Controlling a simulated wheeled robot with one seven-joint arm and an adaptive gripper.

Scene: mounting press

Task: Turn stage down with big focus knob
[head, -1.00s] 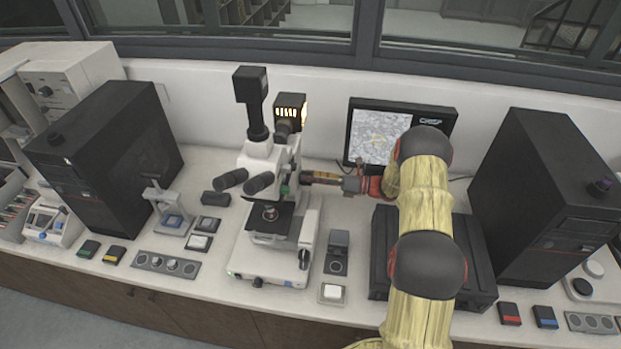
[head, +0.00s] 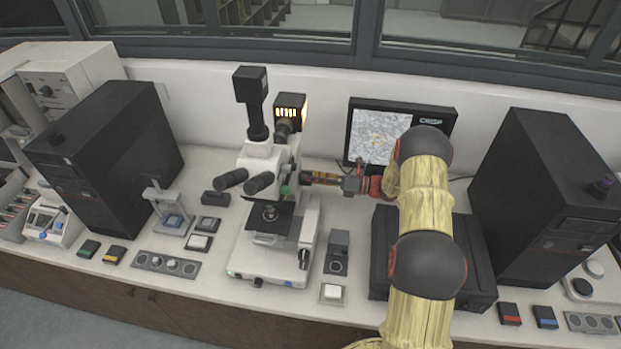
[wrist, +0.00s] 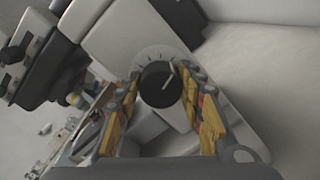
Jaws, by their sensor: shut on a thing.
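The microscope (head: 270,255) stands on the bench left of the middle in the head view. Its black stage (head: 262,222) is below the eyepieces. My gripper (head: 305,178) comes in level from the right at the microscope's upper right side. In the wrist view my gripper (wrist: 160,88) has its yellow fingers on both sides of the big focus knob (wrist: 158,86), a round black knob with a white pointer line and a ring of tick marks behind it. The gripper is shut on this knob. In the head view the fingers hide it.
A monitor (head: 378,135) stands behind my arm. A black tower (head: 545,190) is at the right, another (head: 105,150) at the left. A small black device (head: 338,248) and a white-topped pad (head: 333,293) sit right of the microscope.

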